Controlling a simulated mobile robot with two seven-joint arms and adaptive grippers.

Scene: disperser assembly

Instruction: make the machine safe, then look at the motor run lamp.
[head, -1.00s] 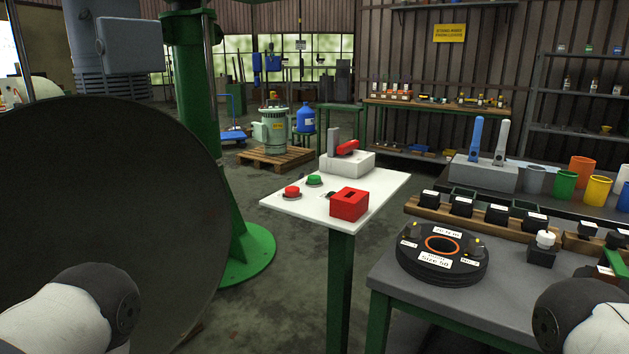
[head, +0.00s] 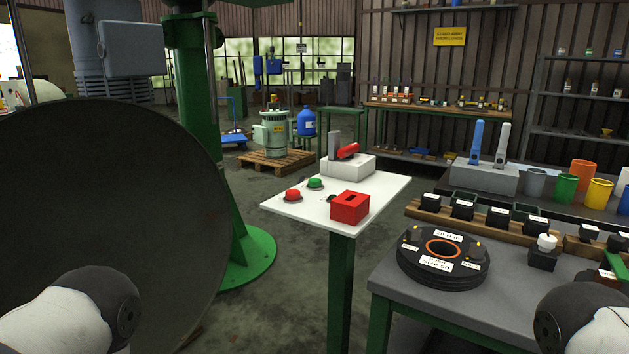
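A white control stand (head: 308,212) on a green post is in the middle of the head view. On it are a red push button (head: 293,195), a green push button (head: 315,183), a red box with a slot on top (head: 350,207), and a pale block (head: 350,168) with a red lever handle (head: 345,151) and a grey upright piece. I cannot make out a motor run lamp. My two arms show at the lower left and lower right corners, apart from the stand. Neither gripper's fingers show.
A large dark disc (head: 110,210) and a green column (head: 195,100) fill the left. A grey bench (head: 400,285) at right bears a black seal disc (head: 443,258) and several small black blocks. A green motor (head: 274,134) stands on a pallet (head: 270,163) behind. Floor between is clear.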

